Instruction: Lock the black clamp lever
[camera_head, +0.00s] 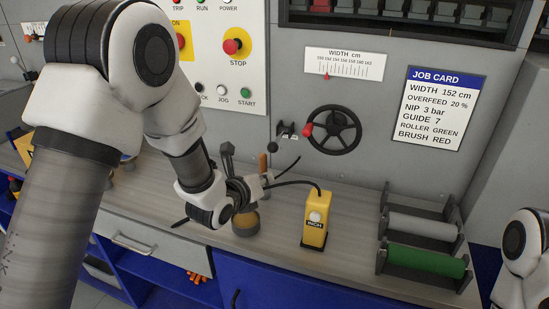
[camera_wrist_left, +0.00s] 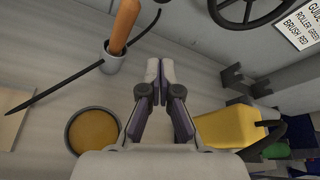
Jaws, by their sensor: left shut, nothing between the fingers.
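The black clamp lever (camera_head: 287,130) is a small dark fitting on the grey machine panel, just left of the black handwheel (camera_head: 334,130). My left gripper (camera_head: 266,181) is below the clamp, above the bench and apart from the lever. In the left wrist view its fingers (camera_wrist_left: 160,66) are together and hold nothing. My right gripper is out of view.
A yellow INCH pendant (camera_head: 315,222) with a black cable stands on the bench right of my left gripper. A round tin (camera_head: 245,222) and an orange handle (camera_wrist_left: 121,27) in a cup are close by. Grey and green rollers (camera_head: 425,259) sit in a rack at right.

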